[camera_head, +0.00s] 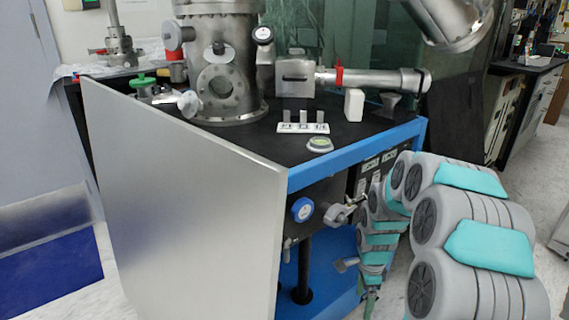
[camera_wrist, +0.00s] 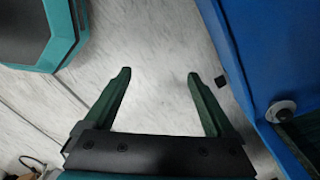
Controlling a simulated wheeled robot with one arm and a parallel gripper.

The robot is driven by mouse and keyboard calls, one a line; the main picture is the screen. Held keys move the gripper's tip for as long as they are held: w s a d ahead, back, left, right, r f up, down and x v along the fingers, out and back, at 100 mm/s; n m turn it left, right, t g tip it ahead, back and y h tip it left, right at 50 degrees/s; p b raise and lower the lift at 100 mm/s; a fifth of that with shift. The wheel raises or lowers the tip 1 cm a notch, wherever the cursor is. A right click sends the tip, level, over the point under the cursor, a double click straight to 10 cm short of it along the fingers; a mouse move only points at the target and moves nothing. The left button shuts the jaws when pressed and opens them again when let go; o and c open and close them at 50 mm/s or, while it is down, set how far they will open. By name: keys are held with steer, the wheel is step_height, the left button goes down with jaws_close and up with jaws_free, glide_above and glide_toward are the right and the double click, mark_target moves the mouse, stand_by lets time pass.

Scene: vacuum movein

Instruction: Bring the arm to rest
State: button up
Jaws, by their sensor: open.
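My arm shows at the right of the head view, folded low beside the bench, with grey links and teal panels. My gripper (camera_wrist: 158,75) shows in the wrist view with its two dark green fingers spread apart. Nothing is between the fingers, and pale floor lies beyond them. In the head view the arm's far end hangs near the bench's blue front frame, and the fingers are too small to make out there.
The bench (camera_head: 345,154) has a blue edge and a grey side panel (camera_head: 190,200). A blue frame (camera_wrist: 245,45) is close on the wrist view's right.

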steer(key=s+a+r+n, duration=0.2)
steer(key=s+r+n, duration=0.4)
steer(key=s, duration=0.4)
steer(key=s+a+r+n+p, duration=0.1)
steer(key=s+a+r+n, duration=0.1)
steer(key=s+r+n, duration=0.4)
steer(key=s+a+r+n, duration=0.2)
steer(key=s+r+n, duration=0.4)
steer(key=s, duration=0.9)
step_height(320, 180, up, 3)
steer(key=shift+s+a+f+g, duration=0.15)
steer(key=shift+s+a+g, duration=0.2)
steer(key=shift+g, duration=0.05)
